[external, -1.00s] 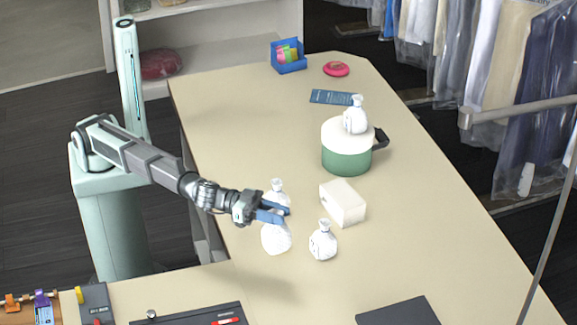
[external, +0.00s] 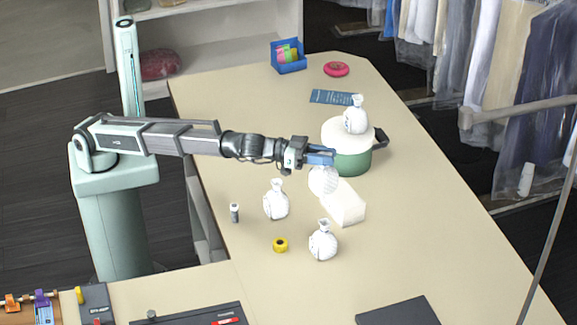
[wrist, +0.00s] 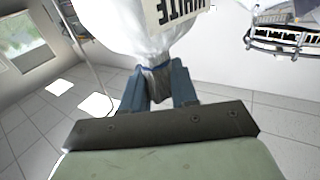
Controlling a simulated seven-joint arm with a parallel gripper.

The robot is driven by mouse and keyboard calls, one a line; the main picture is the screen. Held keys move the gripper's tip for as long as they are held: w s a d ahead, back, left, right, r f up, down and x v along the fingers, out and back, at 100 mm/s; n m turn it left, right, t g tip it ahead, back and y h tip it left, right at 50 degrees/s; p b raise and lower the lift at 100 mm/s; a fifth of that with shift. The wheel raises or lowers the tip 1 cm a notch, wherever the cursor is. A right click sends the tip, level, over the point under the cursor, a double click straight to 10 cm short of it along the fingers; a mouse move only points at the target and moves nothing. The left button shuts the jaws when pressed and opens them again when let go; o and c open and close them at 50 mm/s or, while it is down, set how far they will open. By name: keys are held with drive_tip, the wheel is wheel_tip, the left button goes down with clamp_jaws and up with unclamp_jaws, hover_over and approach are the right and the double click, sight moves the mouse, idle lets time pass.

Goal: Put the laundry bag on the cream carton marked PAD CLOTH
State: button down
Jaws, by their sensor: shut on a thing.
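My gripper (external: 322,157) is shut on the neck of a white laundry bag (external: 323,181), which hangs below the blue fingers. In the wrist view the held bag (wrist: 125,22) carries a label reading WHITE, and the fingers (wrist: 158,82) close on its gathered neck. The cream carton (external: 348,206) lies on the table; the held bag overlaps its upper left end in the external view. I cannot tell whether they touch. No marking on the carton is readable.
Other white bags stand on the table left of the carton (external: 276,202) and in front of it (external: 323,243). Another bag (external: 356,117) sits on the green pot (external: 352,162) behind. A yellow tape roll (external: 280,245) and small dark-topped cylinder (external: 235,212) stand nearby.

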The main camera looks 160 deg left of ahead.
drive_tip(key=s+a+n+g+y, duration=0.1)
drive_tip(key=s+a+n+g, duration=0.1)
drive_tip(key=s+a, duration=1.05)
wheel_tip(320, 180, down, 15)
drive_tip(key=shift+s+d, duration=0.25)
drive_tip(key=shift+s, duration=0.05)
drive_tip(key=c, duration=0.9)
unclamp_jaws()
drive_tip(key=shift+f, duration=0.1)
drive_tip(key=shift+o, duration=0.2)
drive_tip(key=v, duration=1.2)
